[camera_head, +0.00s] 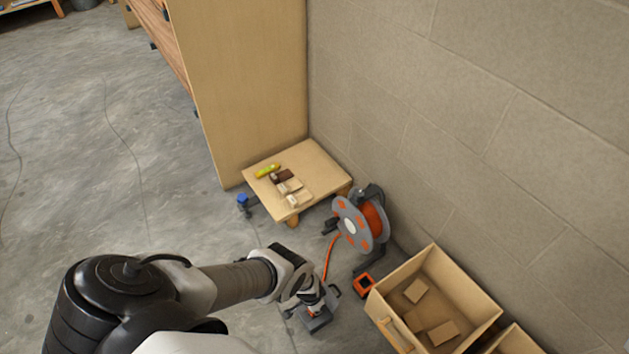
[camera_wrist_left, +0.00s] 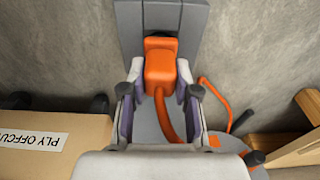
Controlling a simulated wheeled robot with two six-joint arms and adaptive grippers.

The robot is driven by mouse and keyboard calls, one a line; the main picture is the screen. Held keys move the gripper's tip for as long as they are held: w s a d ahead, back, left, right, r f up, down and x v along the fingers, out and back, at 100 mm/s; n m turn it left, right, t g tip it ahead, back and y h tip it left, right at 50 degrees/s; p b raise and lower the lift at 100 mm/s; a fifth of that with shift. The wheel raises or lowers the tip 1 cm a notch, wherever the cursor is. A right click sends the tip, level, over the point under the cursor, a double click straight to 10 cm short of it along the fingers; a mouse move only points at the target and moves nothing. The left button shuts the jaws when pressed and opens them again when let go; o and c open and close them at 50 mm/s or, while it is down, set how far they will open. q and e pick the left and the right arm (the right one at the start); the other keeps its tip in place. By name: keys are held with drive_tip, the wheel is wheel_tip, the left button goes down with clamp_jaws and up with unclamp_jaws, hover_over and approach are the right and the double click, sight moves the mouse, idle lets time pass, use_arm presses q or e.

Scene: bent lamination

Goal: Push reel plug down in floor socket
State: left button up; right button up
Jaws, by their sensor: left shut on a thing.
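The orange reel plug (camera_wrist_left: 160,66) sits between the fingers of my left gripper (camera_wrist_left: 160,92), which is shut on it. The plug's front end meets the dark opening of the grey floor socket (camera_wrist_left: 130,22); how deep it sits cannot be told. In the head view my left gripper (camera_head: 313,298) is low over the socket (camera_head: 319,324), which lies on the concrete floor and is partly hidden by it. An orange cable (camera_wrist_left: 168,120) runs back from the plug. The cable reel (camera_head: 352,225), grey with orange, stands by the wall. My right gripper is not in view.
A box labelled PLY OFFCUT (camera_wrist_left: 40,150) is at left in the wrist view. In the head view, an open wooden crate (camera_head: 395,290) and a small orange-black item (camera_head: 364,285) lie right of the socket. A low wheeled wooden platform (camera_head: 310,165) is behind.

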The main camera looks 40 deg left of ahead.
use_arm(q)
drive_tip(key=shift+f+b, duration=0.55)
drive_tip(key=shift+f, duration=0.2)
drive_tip(key=o, duration=1.1)
wheel_tip(320, 180, up, 16)
drive_tip(key=p, duration=1.6)
drive_tip(key=w+d+b, duration=0.6)
drive_tip(key=w+b, duration=0.6)
drive_tip(key=b, duration=1.2)
drive_tip(key=shift+w+f, duration=0.35)
drive_tip(key=shift+f, duration=0.1)
